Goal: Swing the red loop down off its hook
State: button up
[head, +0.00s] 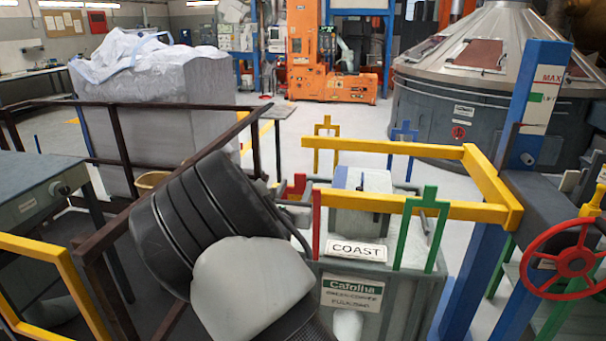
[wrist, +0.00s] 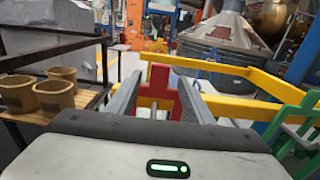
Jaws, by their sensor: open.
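The red loop (head: 316,218) stands up at the left end of the yellow rail in the head view, partly hidden by my arm. In the wrist view the red loop (wrist: 160,77) is upright in the middle, with a narrow stub on top and wider shoulders. My gripper (wrist: 160,86) is open, with one grey finger on each side of the loop. I cannot tell whether either finger touches it. The loop's lower part and its hook are not clear to see. In the head view my arm hides most of the gripper.
A yellow rail (head: 400,205) runs around a grey machine with a COAST sign (head: 356,250). A green loop (head: 432,222) stands at its front, with yellow (head: 318,150) and blue (head: 391,160) loops behind. A red handwheel (head: 573,262) is at right. Tan buckets (wrist: 54,98) stand left.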

jog(key=w, duration=0.3)
jog(key=w+d, duration=0.1)
jog(key=w, duration=0.2)
jog(key=w+d, duration=0.1)
jog(key=w, duration=0.3)
grip_shut()
